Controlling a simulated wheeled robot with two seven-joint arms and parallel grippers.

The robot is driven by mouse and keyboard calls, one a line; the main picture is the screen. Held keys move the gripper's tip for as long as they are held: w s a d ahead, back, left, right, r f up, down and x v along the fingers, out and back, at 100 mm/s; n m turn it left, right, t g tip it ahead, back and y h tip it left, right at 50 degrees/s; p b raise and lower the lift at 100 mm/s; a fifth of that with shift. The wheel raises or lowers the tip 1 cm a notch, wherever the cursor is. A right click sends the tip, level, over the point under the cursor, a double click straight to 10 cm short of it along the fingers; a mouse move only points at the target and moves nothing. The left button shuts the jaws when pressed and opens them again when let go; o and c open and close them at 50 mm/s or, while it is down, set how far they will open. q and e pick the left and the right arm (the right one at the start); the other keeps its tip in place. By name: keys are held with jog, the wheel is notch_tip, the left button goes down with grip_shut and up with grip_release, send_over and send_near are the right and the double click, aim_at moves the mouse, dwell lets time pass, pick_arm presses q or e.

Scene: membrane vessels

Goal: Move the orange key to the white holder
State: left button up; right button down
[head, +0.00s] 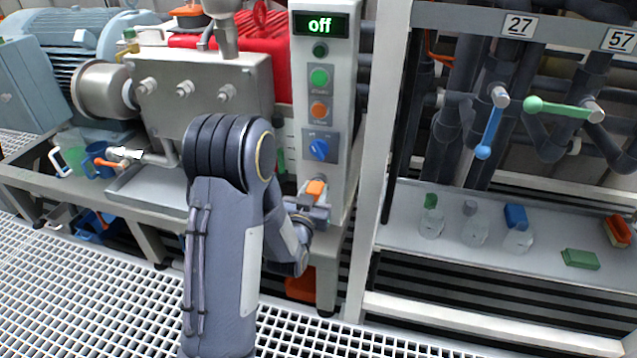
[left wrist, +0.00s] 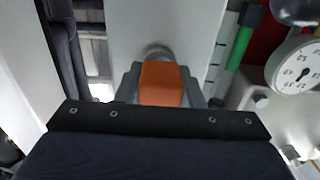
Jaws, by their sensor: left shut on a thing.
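The orange key (head: 315,188) is at the lower front of the light grey control post, below the blue knob. My left gripper (head: 312,200) is shut on it. In the left wrist view the orange key (left wrist: 161,83) sits between the two grey fingers (left wrist: 161,88). A grey round fitting (left wrist: 156,51) shows just behind the key on the pale post; I cannot tell if the key is in it or apart from it. I cannot make out a white holder for certain. My right gripper is not in view.
The control post (head: 322,90) carries an "off" display (head: 320,25), green and orange buttons and a blue knob (head: 319,149). A pump unit stands to its left. A white frame upright (head: 383,120) and a shelf with several bottles (head: 432,222) are to the right.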

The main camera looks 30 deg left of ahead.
pick_arm(q)
grip_shut()
jog(key=shift+s, duration=0.15)
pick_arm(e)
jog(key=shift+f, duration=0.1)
